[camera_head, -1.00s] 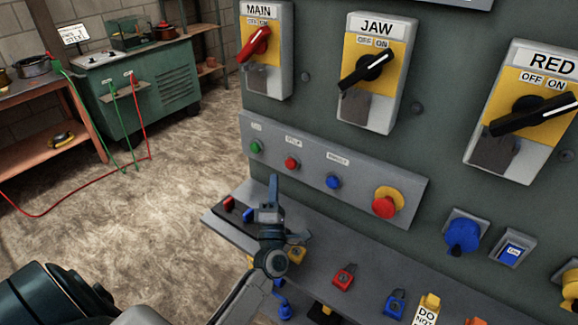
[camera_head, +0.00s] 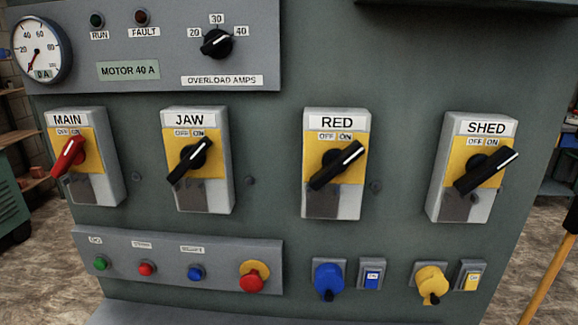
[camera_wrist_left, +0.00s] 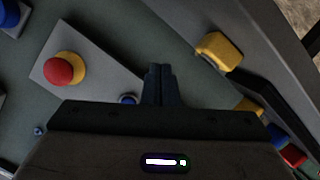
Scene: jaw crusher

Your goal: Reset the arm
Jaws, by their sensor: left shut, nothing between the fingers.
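My left gripper (camera_wrist_left: 160,75) shows in the left wrist view with its two dark fingers together and nothing between them. It is in front of the control panel, near a blue button (camera_wrist_left: 128,99) and the red mushroom button (camera_wrist_left: 64,69) on its yellow base; whether it touches anything cannot be told. Neither gripper shows in the head view now. That view faces the grey-green panel with the MAIN switch (camera_head: 68,157), JAW switch (camera_head: 188,160), RED switch (camera_head: 336,165) and SHED switch (camera_head: 485,171). My right gripper is in no view.
Below the switches are a green button (camera_head: 100,263), the mushroom button (camera_head: 252,278), a blue knob (camera_head: 328,280) and a yellow knob (camera_head: 431,285). In the wrist view, a yellow object (camera_wrist_left: 218,50) and several coloured items lie along a grey ledge at the right.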

